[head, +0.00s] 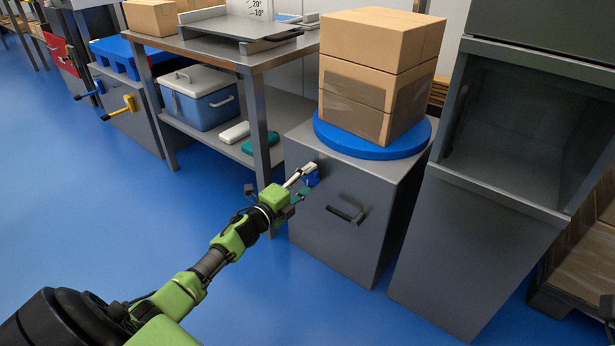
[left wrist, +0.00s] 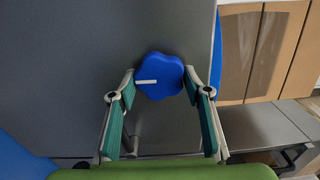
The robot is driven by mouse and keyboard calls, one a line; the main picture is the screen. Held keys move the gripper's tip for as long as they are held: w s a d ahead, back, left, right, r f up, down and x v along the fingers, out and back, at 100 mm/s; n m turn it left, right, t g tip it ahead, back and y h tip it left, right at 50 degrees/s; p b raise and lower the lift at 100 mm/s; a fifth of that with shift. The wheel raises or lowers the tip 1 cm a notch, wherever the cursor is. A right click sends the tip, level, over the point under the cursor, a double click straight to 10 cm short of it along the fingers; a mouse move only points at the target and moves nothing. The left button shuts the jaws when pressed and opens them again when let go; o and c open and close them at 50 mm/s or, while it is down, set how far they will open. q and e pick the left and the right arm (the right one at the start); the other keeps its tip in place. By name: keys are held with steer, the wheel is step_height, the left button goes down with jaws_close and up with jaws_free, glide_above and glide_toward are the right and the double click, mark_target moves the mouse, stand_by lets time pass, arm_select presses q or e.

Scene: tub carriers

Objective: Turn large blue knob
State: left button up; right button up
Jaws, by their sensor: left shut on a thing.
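The large blue knob (head: 313,179) is on the front face of a grey cabinet (head: 320,238), near its upper left. In the left wrist view the knob (left wrist: 168,70) is a lobed blue disc with a white pointer line that points to the left in the picture. My left gripper (head: 305,178) reaches it from the left. Its fingertips (left wrist: 160,80) lie on both sides of the knob's rim, shut on it. In the head view the fingers partly hide the knob. My right gripper is not in view.
A dark bar handle (head: 345,215) is on the cabinet front, right of the knob. Cardboard boxes (head: 370,95) stand on a blue turntable (head: 340,142) on top. A metal workbench (head: 250,62) stands to the left, an open grey bin (head: 500,205) to the right. The blue floor ahead is clear.

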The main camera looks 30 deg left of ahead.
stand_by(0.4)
arm_select(q)
steer(key=o, duration=1.1)
steer(key=s, duration=0.8)
steer(key=s+a, duration=0.1)
steer(key=s, duration=0.3)
